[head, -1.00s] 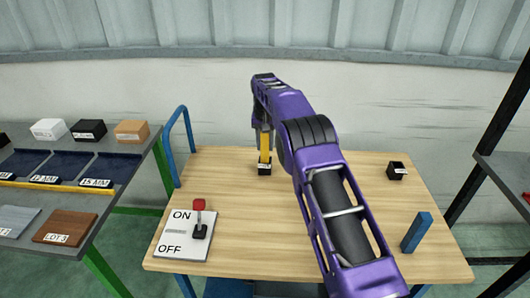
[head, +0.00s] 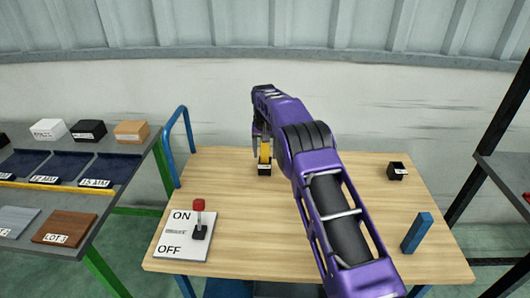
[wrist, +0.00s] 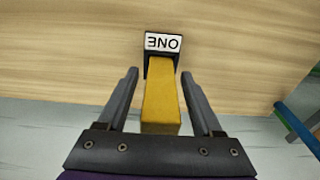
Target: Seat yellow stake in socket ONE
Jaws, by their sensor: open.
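The yellow stake (head: 265,152) stands upright in the black socket (head: 264,170) at the back left of the wooden table. In the wrist view the stake (wrist: 161,100) rises from the socket, whose label (wrist: 163,42) reads ONE upside down. My gripper (head: 264,143) is around the upper part of the stake. In the wrist view my gripper's fingers (wrist: 160,75) stand apart on either side of the stake, with a gap at each side, so it is open and not holding it. How deep the stake sits in the socket is hard to tell.
A second black socket (head: 397,171) is at the table's right back. A blue block (head: 417,232) stands at the right front. A switch panel (head: 183,235) with a red-topped lever is at the left front. A blue rail (head: 178,140) rises at the left edge.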

